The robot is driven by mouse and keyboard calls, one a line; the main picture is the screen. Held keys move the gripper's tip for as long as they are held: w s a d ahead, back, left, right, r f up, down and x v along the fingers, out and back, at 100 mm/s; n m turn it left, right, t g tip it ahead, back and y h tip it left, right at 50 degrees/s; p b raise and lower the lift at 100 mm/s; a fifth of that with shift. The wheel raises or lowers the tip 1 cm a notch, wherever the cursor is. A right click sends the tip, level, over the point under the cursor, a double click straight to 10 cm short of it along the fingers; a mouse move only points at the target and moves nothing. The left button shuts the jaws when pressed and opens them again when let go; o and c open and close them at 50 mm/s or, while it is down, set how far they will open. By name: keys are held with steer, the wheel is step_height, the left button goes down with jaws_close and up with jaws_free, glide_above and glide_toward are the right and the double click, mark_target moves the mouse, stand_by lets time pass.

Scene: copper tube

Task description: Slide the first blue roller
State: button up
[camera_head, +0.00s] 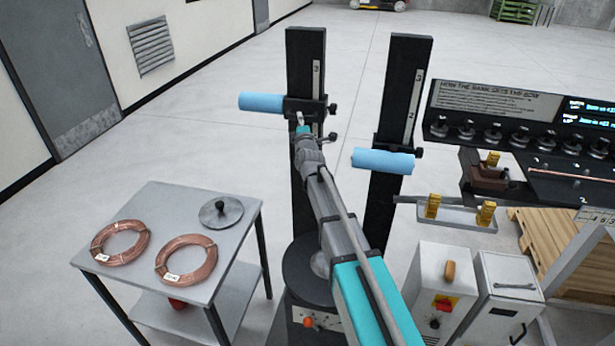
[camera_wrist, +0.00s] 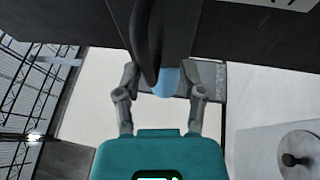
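Two blue rollers stick out sideways from black upright posts. The left roller (camera_head: 262,103) is near the top of the left post (camera_head: 305,60), on a dark clamp with a small knob. The right roller (camera_head: 383,160) sits lower in the picture, on the right post (camera_head: 405,90). My gripper (camera_head: 303,128) is at the left post, just below the left roller's clamp. In the wrist view my gripper (camera_wrist: 162,75) has its fingers spread. A dark rounded part (camera_wrist: 147,45) and a bit of blue roller (camera_wrist: 168,82) show between them; contact cannot be told.
A grey table (camera_head: 165,215) at left holds two copper coils (camera_head: 120,241) (camera_head: 186,258) and a round lid-like disc (camera_head: 221,213). A bench with a panel (camera_head: 500,105), a tray with brass blocks (camera_head: 460,213) and white cabinets (camera_head: 440,285) stand at right.

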steer(key=s+d+f+b, duration=0.1)
steer(key=s+f+b, duration=0.1)
steer(key=s, duration=1)
step_height(320, 180, down, 8)
steer(key=s+m+g+y+b, duration=0.1)
steer(key=m+g+b, duration=0.2)
steer(key=m, duration=2.8)
steer(key=shift+s+d, duration=0.15)
steer(key=shift+s, duration=0.15)
stand_by(0.4)
steer(key=shift+m, duration=0.3)
